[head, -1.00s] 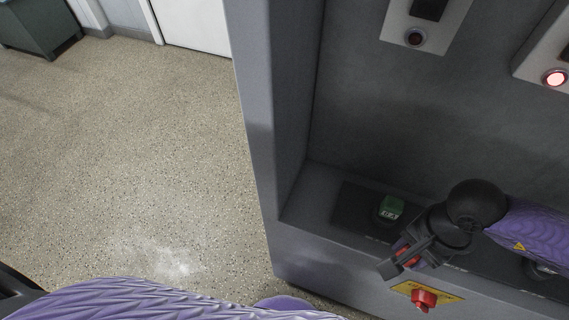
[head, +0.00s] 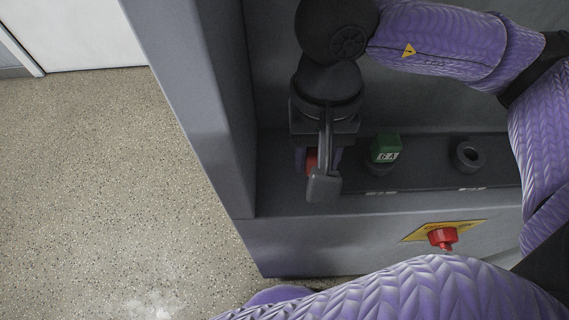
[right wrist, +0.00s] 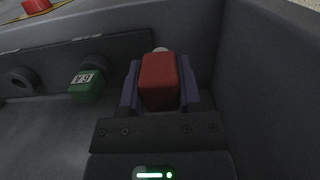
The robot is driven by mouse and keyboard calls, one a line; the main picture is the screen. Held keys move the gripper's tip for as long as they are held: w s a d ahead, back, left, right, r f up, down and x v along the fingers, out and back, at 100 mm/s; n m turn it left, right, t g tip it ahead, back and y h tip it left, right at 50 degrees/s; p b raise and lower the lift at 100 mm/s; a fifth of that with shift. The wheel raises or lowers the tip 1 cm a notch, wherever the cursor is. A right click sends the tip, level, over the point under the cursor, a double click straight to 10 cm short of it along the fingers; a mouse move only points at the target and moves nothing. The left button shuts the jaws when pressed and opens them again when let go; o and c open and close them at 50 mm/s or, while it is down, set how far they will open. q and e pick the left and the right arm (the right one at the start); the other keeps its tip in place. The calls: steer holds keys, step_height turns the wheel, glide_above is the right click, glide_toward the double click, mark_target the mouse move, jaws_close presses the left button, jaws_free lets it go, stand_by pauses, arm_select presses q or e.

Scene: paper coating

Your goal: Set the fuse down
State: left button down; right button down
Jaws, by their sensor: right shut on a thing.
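The red fuse (head: 311,160) is between the fingers of my right gripper (head: 318,178), mostly hidden by them in the head view. In the right wrist view, the red fuse (right wrist: 160,80) sits between the two fingers of the right gripper (right wrist: 160,88), which is shut on it. A pale round end shows just beyond it. The gripper is over the left end of the dark socket strip (head: 425,178), left of a green fuse (head: 385,149). Whether the red fuse touches the strip is unclear. My left gripper is out of view.
The green fuse (right wrist: 87,88) stands in a holder on the strip. An empty round socket (head: 467,155) is to its right. The cabinet's grey side wall (head: 228,120) rises close left of the right gripper. A red knob (head: 442,237) on a yellow plate projects from the front.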

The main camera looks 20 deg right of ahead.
steer(key=w, duration=0.1)
steer(key=w+a+f, duration=0.1)
steer(key=w, duration=0.1)
steer(key=w+a+f+b, duration=0.1)
steer(key=shift+w, duration=0.4)
step_height(320, 180, down, 5)
steer(key=shift+r+b, duration=0.2)
steer(key=shift+b, duration=0.65)
steer(key=shift+w+a+f, duration=0.1)
steer(key=shift+w+f, duration=0.1)
steer(key=shift+r, duration=0.1)
